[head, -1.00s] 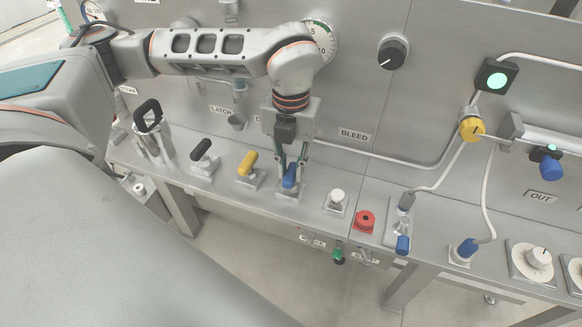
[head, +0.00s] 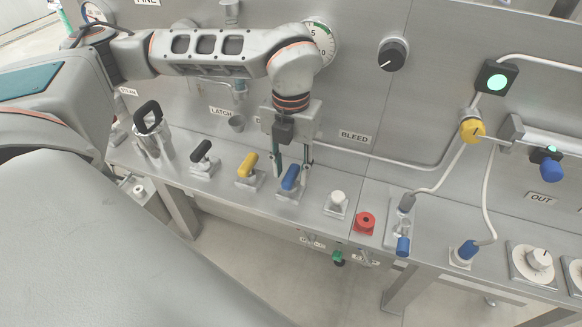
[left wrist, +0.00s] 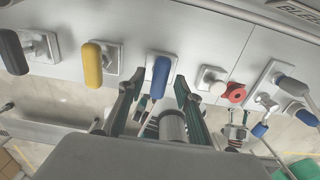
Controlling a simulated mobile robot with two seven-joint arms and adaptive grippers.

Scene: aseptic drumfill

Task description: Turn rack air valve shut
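Three lever valves stand in a row on the steel shelf, with black (head: 202,150), yellow (head: 247,165) and blue (head: 290,177) handles. No readable label shows which one is the rack air valve. My left gripper (head: 291,166) is over the blue-handled valve, its fingers spread on either side of the handle with gaps. In the left wrist view the blue handle (left wrist: 160,77) lies just beyond the open fingertips (left wrist: 153,84), roughly between them. The yellow handle (left wrist: 92,64) is to its left. The blue handle slants the same way as the other two. My right gripper is not in view.
A white knob (head: 337,199) and a red button (head: 365,221) sit right of the blue valve. A black loop handle (head: 148,116) stands at the left. The steel panel (head: 365,90) rises close behind the gripper. The shelf front is open.

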